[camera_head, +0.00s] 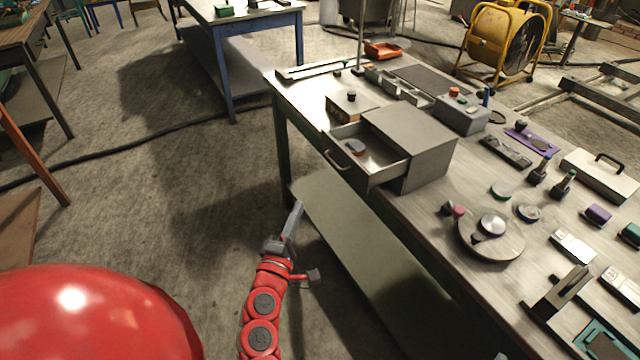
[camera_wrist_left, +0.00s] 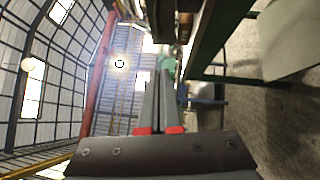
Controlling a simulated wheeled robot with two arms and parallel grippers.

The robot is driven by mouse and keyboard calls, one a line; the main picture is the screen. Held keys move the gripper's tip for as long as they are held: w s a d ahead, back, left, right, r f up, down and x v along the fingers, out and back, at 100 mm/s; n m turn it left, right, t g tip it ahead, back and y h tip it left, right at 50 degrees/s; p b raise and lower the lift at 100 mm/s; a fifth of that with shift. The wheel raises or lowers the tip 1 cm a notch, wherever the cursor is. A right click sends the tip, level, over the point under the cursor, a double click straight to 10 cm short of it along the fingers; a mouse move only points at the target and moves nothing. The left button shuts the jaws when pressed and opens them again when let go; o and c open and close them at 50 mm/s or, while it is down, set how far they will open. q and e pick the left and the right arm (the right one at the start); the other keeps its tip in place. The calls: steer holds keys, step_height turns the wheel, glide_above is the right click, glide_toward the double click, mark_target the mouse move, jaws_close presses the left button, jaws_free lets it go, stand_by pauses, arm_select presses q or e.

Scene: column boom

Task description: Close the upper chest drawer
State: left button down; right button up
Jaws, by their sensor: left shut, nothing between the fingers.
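The grey chest (camera_head: 415,130) stands on the workbench in the head view. Its upper drawer (camera_head: 384,172) is pulled out toward the left front and overhangs the bench edge. Its dark bow handle (camera_head: 337,161) is on the drawer's front. My right gripper is not in view.
The workbench (camera_head: 375,207) carries a round turntable (camera_head: 491,237), a grey control box (camera_head: 462,113) and several small parts. A lower shelf (camera_head: 345,235) lies under the bench, near my left gripper. The floor left of the bench is clear.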

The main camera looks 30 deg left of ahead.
arm_select(q)
steer(key=d+p+x, duration=0.1)
steer(key=x, duration=0.3)
steer(key=d+p+x, duration=0.1)
steer(key=p+x, duration=0.1)
steer(key=x, duration=0.2)
steer(key=d+p+x, duration=0.1)
steer(key=x, duration=0.3)
steer(key=shift+w+a+r, duration=0.1)
steer(key=shift+w+r, duration=0.3)
steer(key=shift+w, duration=0.15)
steer(key=shift+f, duration=0.1)
